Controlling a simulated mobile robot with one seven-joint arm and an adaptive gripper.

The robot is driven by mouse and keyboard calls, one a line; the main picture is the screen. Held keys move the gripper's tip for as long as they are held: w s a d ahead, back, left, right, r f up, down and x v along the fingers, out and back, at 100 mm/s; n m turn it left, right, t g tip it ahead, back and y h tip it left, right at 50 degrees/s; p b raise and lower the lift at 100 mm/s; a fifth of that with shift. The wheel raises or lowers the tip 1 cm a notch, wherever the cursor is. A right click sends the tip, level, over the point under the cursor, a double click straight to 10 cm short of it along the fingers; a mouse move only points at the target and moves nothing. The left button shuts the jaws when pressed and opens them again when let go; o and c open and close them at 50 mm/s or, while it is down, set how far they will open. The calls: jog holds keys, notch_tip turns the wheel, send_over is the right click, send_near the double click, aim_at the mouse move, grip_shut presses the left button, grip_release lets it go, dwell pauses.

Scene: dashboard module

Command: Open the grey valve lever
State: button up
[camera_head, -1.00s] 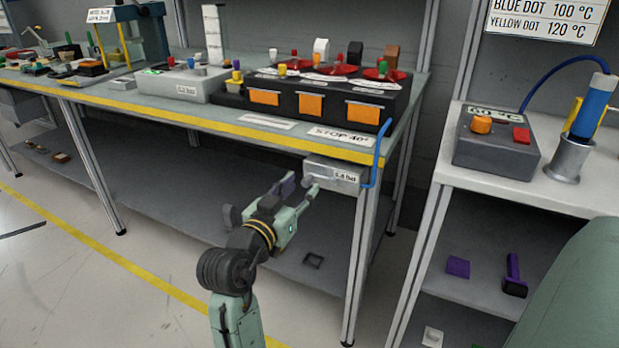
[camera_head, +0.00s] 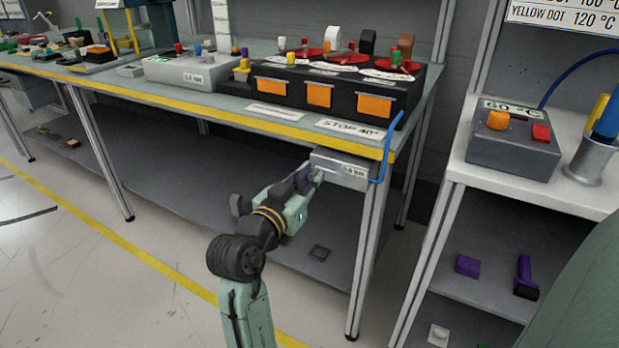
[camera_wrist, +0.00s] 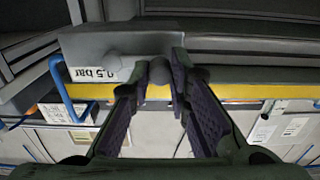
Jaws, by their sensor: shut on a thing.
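The grey valve box (camera_head: 338,170), with a small label in bar, hangs under the table's front right corner. In the wrist view the box (camera_wrist: 90,50) and its label appear upside down. The small grey valve lever (camera_wrist: 160,70) shows between my fingertips in the wrist view. My gripper (camera_head: 312,178) is at the left end of the box, with its purple-padded fingers closed around the lever. In the head view the fingers hide most of the lever, so its exact angle is unclear.
A blue hose (camera_head: 388,150) runs at the right of the box, close to the table leg (camera_head: 368,250). The table edge with a yellow stripe (camera_head: 225,116) lies just above my gripper. A white shelf unit (camera_head: 465,185) stands to the right. The space left of my gripper is free.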

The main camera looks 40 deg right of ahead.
grip_shut()
jog(key=shift+n, duration=0.3)
jog(key=s+d+f+n+p, duration=0.2)
jog(key=s+f+n+p, duration=0.2)
jog(key=n+p, duration=0.9)
jog(key=f+n, duration=0.1)
jog(key=n, duration=0.3)
jog(key=shift+s, duration=0.25)
jog(key=shift+f+n, duration=0.1)
jog(key=shift+n, duration=0.2)
jog(key=o, duration=0.6)
grip_release()
jog(key=shift+o, duration=0.2)
